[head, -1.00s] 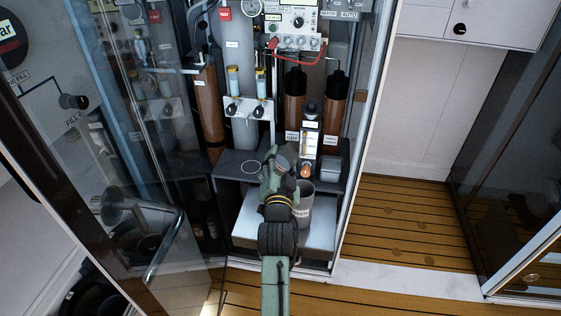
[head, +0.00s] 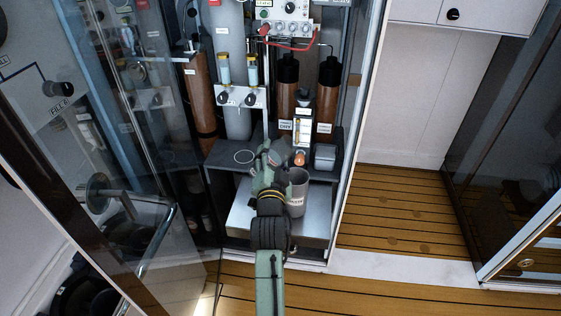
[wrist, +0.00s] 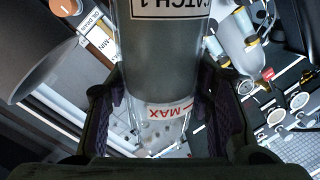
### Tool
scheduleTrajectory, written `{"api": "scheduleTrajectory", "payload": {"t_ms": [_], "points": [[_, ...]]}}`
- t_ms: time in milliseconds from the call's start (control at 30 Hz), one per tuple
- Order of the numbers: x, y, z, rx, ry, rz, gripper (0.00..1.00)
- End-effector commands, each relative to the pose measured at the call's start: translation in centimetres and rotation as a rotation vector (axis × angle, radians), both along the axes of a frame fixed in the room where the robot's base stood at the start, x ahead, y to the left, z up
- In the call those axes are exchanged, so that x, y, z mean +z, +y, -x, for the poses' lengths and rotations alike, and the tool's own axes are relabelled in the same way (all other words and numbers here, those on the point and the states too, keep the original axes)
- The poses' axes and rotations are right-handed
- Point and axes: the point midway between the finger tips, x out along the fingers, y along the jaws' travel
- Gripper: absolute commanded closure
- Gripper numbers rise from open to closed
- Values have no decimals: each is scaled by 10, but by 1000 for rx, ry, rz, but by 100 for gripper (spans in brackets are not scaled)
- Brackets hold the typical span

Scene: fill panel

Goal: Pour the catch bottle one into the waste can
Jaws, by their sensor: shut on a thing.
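My gripper (head: 268,163) is shut on catch bottle one, a clear cylinder labelled CATCH 1 (wrist: 165,60). In the wrist view the bottle lies between the two fingers (wrist: 163,85), with a red MAX mark and grey content. In the head view the gripper largely hides the bottle, and its tilt is hard to tell. The waste can (head: 298,194) is a grey open-topped cup on the metal ledge, just right of my gripper. A large grey cylinder at the left of the wrist view looks like the same can (wrist: 45,45).
A dark shelf (head: 222,157) with a white ring mark lies behind the gripper. A white-labelled unit with an orange knob (head: 299,158) stands behind the can. Brown cylinders (head: 327,95) line the cabinet. A glass door (head: 135,150) stands open at left. Wooden floor (head: 400,210) is clear at right.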

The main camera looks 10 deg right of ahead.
Motion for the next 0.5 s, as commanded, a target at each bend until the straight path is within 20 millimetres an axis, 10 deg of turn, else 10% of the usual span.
{"api": "scheduleTrajectory", "payload": {"t_ms": [500], "points": [[0, 4, -1, 1, -19, -97, 80]]}}
